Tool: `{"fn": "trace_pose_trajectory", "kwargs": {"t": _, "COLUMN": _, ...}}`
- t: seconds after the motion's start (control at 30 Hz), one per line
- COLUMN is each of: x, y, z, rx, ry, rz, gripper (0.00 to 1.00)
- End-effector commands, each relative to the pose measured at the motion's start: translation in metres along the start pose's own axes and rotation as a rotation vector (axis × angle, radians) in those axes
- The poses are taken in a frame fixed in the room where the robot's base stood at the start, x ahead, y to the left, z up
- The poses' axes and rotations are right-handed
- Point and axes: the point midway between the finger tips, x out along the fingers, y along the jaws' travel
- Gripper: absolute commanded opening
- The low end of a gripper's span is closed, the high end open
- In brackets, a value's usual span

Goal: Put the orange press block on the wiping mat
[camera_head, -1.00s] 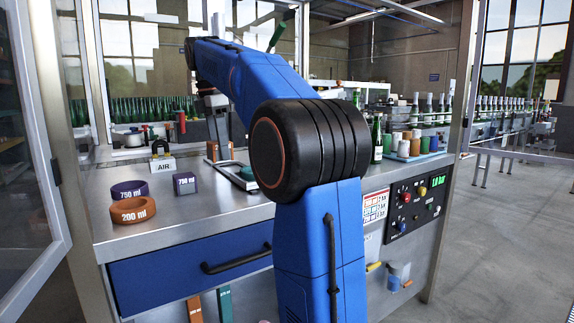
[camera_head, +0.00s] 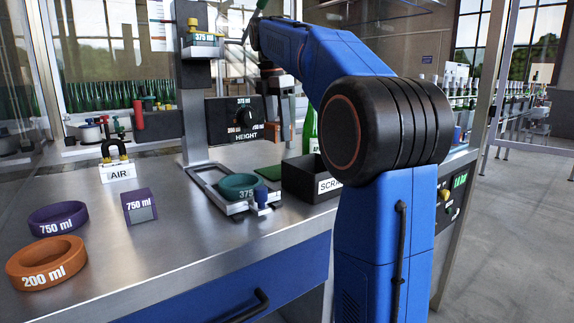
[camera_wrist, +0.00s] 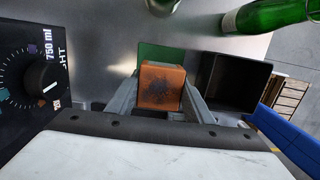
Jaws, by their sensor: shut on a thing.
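My gripper (camera_wrist: 160,98) is shut on the orange press block (camera_wrist: 160,84), which has a dark smudged face. The block sits between the two fingers in the wrist view. The green wiping mat (camera_wrist: 159,53) lies on the steel bench behind the block in that view, partly covered by it. I cannot tell the height of the block above the mat. In the head view only a sliver of the mat (camera_head: 268,172) shows, beside the black scrap bin, and my arm hides much of the gripper.
The open black scrap bin (camera_wrist: 234,82) stands right beside the mat. Green bottles (camera_wrist: 266,15) are near it. The height dial panel (camera_wrist: 30,75) is at the left. The press base with a green 375 ring (camera_head: 238,186) stands left of the bin; other size pieces lie farther left.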

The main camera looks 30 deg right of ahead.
Motion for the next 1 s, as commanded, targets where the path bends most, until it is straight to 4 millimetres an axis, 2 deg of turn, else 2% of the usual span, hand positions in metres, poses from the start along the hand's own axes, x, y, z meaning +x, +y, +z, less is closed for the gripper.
{"fn": "trace_pose_trajectory", "kwargs": {"t": 0.2, "x": 0.035, "y": -0.001, "z": -0.004, "rx": -0.001, "ry": 0.000, "rz": -0.001, "gripper": 0.22}}
{"fn": "trace_pose_trajectory", "kwargs": {"t": 0.47, "x": 0.057, "y": 0.000, "z": -0.007, "rx": 0.000, "ry": 0.000, "rz": -0.001, "gripper": 0.22}}
{"fn": "trace_pose_trajectory", "kwargs": {"t": 0.7, "x": 0.086, "y": -0.001, "z": -0.011, "rx": 0.000, "ry": 0.000, "rz": 0.000, "gripper": 0.22}}
{"fn": "trace_pose_trajectory", "kwargs": {"t": 1.0, "x": 0.091, "y": 0.000, "z": -0.011, "rx": 0.000, "ry": 0.000, "rz": 0.001, "gripper": 0.22}}
